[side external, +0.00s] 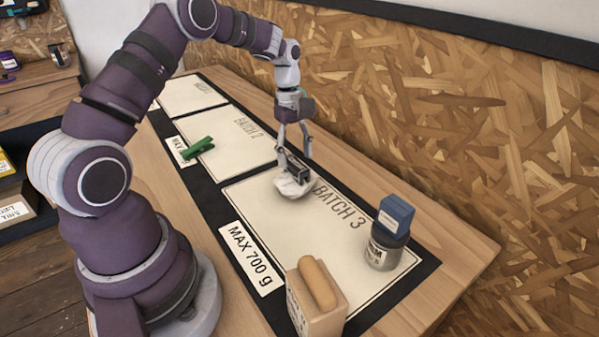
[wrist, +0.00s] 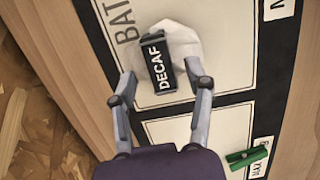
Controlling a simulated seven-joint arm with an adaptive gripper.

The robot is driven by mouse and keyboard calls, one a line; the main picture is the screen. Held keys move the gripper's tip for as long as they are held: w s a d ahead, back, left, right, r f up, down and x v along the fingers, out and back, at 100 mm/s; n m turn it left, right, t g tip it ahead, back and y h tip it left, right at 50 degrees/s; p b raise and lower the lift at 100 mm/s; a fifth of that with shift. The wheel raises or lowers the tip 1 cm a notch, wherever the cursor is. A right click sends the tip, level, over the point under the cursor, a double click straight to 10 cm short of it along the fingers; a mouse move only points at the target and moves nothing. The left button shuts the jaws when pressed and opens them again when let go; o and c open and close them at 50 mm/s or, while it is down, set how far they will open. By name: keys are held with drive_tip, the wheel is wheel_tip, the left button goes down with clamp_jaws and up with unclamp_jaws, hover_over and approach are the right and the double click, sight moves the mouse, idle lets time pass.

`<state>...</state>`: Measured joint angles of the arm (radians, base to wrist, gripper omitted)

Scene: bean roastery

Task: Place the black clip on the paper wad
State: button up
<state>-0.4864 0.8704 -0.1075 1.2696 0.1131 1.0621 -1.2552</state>
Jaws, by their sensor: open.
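The black clip (wrist: 157,62), lettered DECAF, lies on top of the crumpled white paper wad (wrist: 183,42) in the wrist view. In the side external view the clip (side external: 299,172) shows as a dark shape between my fingers, over the wad (side external: 290,188), which rests on the BATCH 3 panel. My gripper (side external: 295,155) is open, pointing down just above the wad. In the wrist view my gripper (wrist: 161,74) has its fingers apart on either side of the clip's near end. Whether a finger touches the clip, I cannot tell.
A green clip (side external: 198,148) lies left of the BATCH 2 panel. A jar with a blue block (side external: 396,215) on top stands at the right of BATCH 3. A tan block with a rounded top piece (side external: 318,285) stands at the front. An OSB wall (side external: 480,130) runs behind the table.

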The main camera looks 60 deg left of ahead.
sight(291, 159)
wheel_tip(291, 159, up, 14)
drive_tip(key=s+d+m+y, duration=0.1)
drive_tip(key=s+d+m, duration=0.1)
drive_tip(key=d+m, duration=0.15)
drive_tip(key=s+d+m+t, duration=0.5)
drive_tip(key=s+d+m, duration=0.2)
drive_tip(key=s+m, duration=0.5)
drive_tip(key=shift+m+t+y, duration=0.3)
drive_tip(key=shift+m+y, duration=0.1)
drive_tip(key=shift+m, duration=0.85)
